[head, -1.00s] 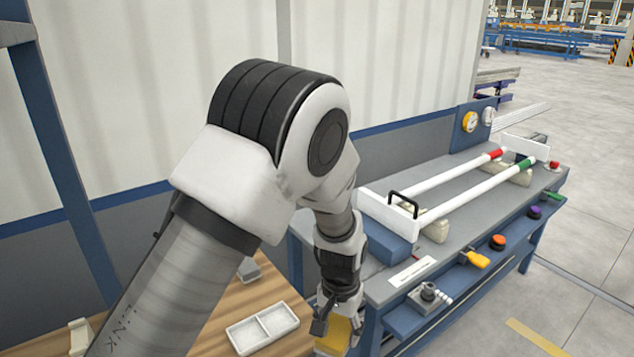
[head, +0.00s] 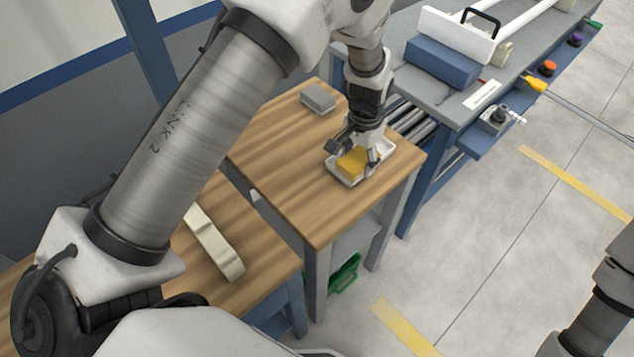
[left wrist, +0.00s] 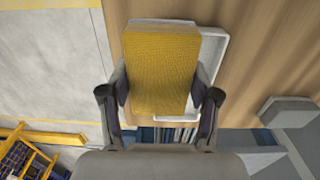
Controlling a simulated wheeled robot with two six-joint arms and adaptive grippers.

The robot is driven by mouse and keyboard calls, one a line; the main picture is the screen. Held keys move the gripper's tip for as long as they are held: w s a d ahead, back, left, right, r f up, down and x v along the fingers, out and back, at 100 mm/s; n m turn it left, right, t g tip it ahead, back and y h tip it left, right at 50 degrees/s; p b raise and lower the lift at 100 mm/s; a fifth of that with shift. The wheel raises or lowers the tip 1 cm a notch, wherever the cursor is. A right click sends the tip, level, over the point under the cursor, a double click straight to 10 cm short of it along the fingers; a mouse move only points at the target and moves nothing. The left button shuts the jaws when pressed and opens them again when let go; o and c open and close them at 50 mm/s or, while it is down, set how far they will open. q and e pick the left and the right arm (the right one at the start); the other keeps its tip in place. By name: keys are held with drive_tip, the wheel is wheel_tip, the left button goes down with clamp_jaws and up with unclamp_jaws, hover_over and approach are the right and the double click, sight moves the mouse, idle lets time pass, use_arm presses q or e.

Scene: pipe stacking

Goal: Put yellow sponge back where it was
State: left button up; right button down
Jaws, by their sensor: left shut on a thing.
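The yellow sponge (head: 352,161) is between the fingers of my left gripper (head: 354,152), over the white tray (head: 334,176) on the wooden table. In the left wrist view the sponge (left wrist: 160,70) fills the space between the two fingers of the left gripper (left wrist: 160,100), which is shut on it. The white tray (left wrist: 218,50) shows behind the sponge and sticks out to its right. I cannot tell whether the sponge touches the tray floor. My right gripper is not in view; only part of my right arm shows at the lower right.
A grey block (head: 318,99) lies on the wooden table (head: 290,190) behind the tray. A cream bracket (head: 214,245) lies on a nearer table. The blue-grey workbench (head: 440,90) with white pipes stands to the right. The wooden table's front is clear.

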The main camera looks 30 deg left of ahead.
use_arm(q)
drive_tip(key=p, duration=0.2)
hover_over(320, 194)
drive_tip(key=shift+f, duration=0.6)
wheel_tip(320, 194, down, 3)
drive_tip(key=shift+f+p, duration=0.1)
drive_tip(key=shift+p, duration=0.5)
drive_tip(key=shift+w+f, duration=0.1)
drive_tip(key=shift+f, duration=0.05)
drive_tip(key=o, duration=1.1)
drive_tip(key=shift+f, duration=0.1)
wheel_tip(320, 194, up, 12)
drive_tip(key=b, duration=0.2)
